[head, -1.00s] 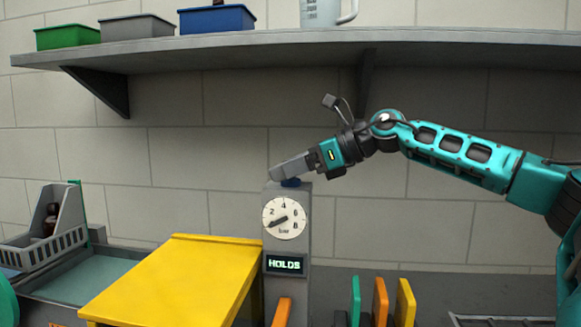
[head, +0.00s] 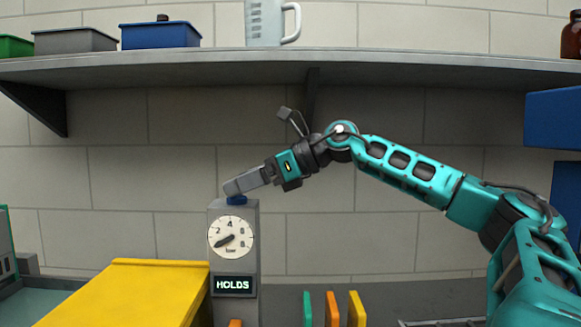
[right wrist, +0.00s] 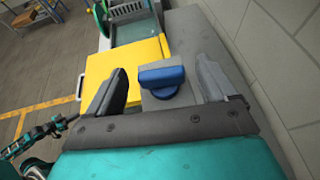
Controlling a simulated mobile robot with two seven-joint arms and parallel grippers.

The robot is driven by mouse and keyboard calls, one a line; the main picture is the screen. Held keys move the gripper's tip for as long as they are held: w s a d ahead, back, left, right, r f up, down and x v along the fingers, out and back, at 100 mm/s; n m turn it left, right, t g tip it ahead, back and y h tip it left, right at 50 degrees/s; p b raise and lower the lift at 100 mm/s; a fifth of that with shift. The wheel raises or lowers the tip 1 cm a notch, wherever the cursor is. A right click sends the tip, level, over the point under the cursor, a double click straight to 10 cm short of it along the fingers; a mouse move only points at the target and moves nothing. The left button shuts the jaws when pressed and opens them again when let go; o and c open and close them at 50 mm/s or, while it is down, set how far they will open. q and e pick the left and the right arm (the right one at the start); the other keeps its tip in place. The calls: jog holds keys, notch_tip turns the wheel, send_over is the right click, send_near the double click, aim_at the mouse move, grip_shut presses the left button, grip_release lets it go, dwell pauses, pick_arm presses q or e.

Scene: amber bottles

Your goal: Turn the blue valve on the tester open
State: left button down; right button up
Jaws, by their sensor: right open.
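The dial's needle points to the lower left. The blue valve (head: 236,200) sits on top of the column, mostly hidden by the gripper in the head view. The right wrist view shows the valve (right wrist: 161,81) with a bar handle on a round base. My right gripper (head: 236,187) is open there, one finger on each side of the valve, with visible gaps.
A wall shelf (head: 200,66) with bins and a measuring jug (head: 264,24) runs above my right arm. A blue box (head: 553,120) is at far right.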

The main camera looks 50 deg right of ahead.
jog(key=b+v, duration=0.4)
jog(key=v, duration=0.6)
jog(key=shift+s+d+r+b, duration=0.2)
jog(key=shift+s+b, duration=0.05)
jog(key=shift+b, duration=0.15)
